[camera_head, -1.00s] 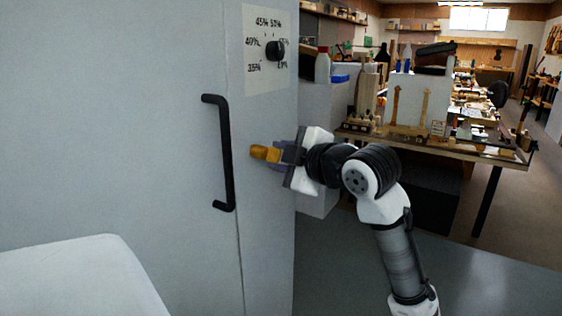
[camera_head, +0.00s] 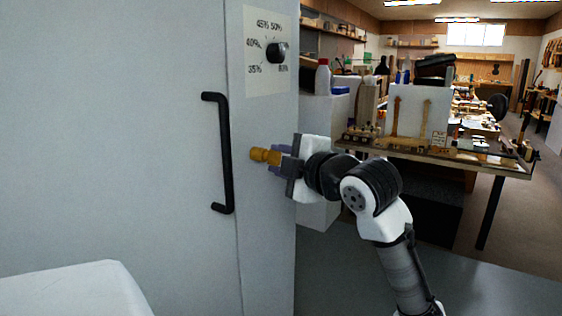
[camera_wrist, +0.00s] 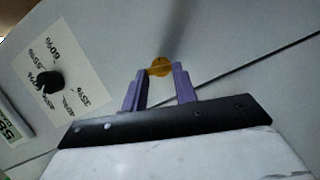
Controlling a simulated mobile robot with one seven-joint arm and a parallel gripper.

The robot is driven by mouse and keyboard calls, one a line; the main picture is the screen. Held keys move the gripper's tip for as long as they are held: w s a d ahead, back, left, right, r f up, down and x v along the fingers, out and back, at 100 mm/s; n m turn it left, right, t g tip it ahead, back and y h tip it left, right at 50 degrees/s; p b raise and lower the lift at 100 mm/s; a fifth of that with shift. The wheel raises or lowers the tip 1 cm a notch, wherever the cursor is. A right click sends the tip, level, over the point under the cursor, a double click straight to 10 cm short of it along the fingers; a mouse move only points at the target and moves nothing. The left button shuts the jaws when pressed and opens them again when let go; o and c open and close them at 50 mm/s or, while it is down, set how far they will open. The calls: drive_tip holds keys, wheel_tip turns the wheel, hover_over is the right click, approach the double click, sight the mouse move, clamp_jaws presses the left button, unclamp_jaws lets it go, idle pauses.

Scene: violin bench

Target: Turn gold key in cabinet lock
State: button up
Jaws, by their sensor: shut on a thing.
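The gold key (camera_head: 264,155) is at the front of the grey cabinet (camera_head: 120,150), right of the black door handle (camera_head: 226,150). My gripper (camera_head: 282,157) reaches in from the right and is shut on the key. In the wrist view the key's round gold end (camera_wrist: 160,67) shows between the purple fingertips (camera_wrist: 160,75), against the cabinet face. The lock itself is hidden behind the key.
A black dial (camera_head: 277,52) with percent marks sits on a white panel above the key. A workbench (camera_head: 440,150) with tools and bottles stands behind my arm to the right. A white rounded surface (camera_head: 75,290) is at lower left.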

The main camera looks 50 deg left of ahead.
drive_tip(key=shift+f+b, duration=0.1)
drive_tip(key=shift+b, duration=0.2)
drive_tip(key=shift+f+n+b, duration=0.1)
drive_tip(key=shift+n+b, duration=0.2)
drive_tip(key=shift+n+y+b, duration=0.6)
drive_tip(key=shift+n+b, duration=0.25)
drive_tip(key=shift+n, duration=0.05)
drive_tip(key=o, duration=1)
drive_tip(key=shift+c, duration=0.2)
drive_tip(key=s+d, duration=0.1)
drive_tip(key=d, duration=1.2)
drive_tip(key=shift+d, duration=0.4)
